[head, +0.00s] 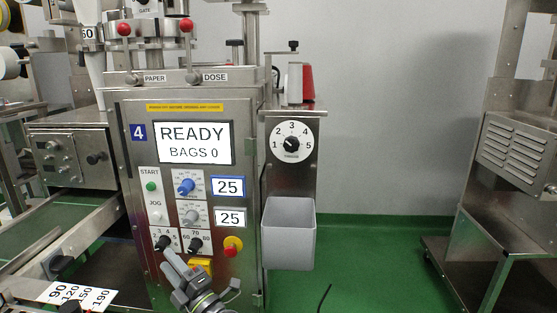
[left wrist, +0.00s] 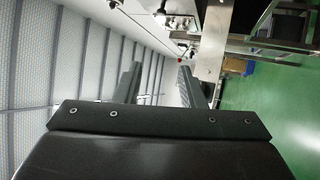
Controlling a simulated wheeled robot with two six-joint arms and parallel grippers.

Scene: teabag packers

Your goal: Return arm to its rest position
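My left gripper (head: 186,272) is low in the head view, in front of the lower part of the machine's control panel (head: 130,225). In the left wrist view its two dark fingers (left wrist: 157,82) stand apart with nothing between them, so it is open and empty. I cannot tell whether it touches the panel. My right gripper is not in view.
The panel screen (head: 192,143) reads READY, BAGS 0. Near my gripper are two black knobs, a yellow part (head: 201,266) and a red stop button (head: 233,243). A grey bin (head: 288,234) hangs to the right. Green floor (head: 375,255) is clear further right.

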